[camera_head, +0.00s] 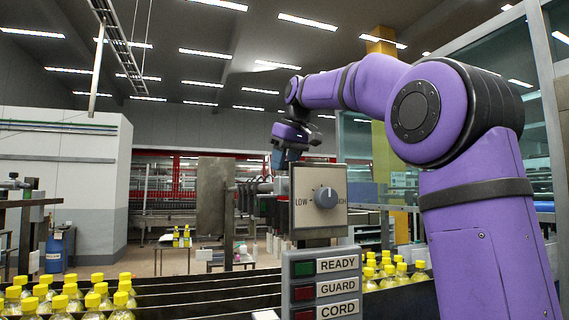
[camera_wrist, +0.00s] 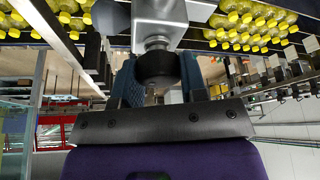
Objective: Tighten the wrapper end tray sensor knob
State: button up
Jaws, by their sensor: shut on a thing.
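A round black knob (camera_wrist: 157,68) sits on a metal stem below a grey bracket (camera_wrist: 160,18) in the wrist view. I take it for the sensor knob; no label shows on it. My gripper (camera_wrist: 158,84) is shut on this knob, with one blue finger on each side. In the head view my purple arm reaches over from the right, and my gripper (camera_head: 284,158) points down behind the upper left of a dial panel. The fingertips and the black knob are hidden there behind the panel.
The panel has a grey LOW–HIGH dial (camera_head: 325,197). Below it stands a box (camera_head: 322,285) labelled READY, GUARD and CORD. Yellow-capped bottles (camera_head: 65,300) fill lanes at left and right, and show at the wrist view's top (camera_wrist: 248,22). Dark rails (camera_head: 205,290) run between them.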

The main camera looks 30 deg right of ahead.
jog(key=m+h, duration=0.1)
jog(key=m, duration=0.2)
jog(key=m+h, duration=0.1)
jog(key=m, duration=0.3)
jog(key=shift+h, duration=0.4)
jog(key=m+g+h, duration=0.1)
jog(key=m, duration=0.3)
jog(key=shift+d, duration=0.1)
jog(key=shift+m+g+h, duration=0.5)
jog(key=shift+m+g, duration=0.2)
jog(key=shift+m, duration=1.1)
jog(key=shift+r, duration=0.1)
jog(key=o, duration=0.9)
jog(key=shift+s, duration=0.1)
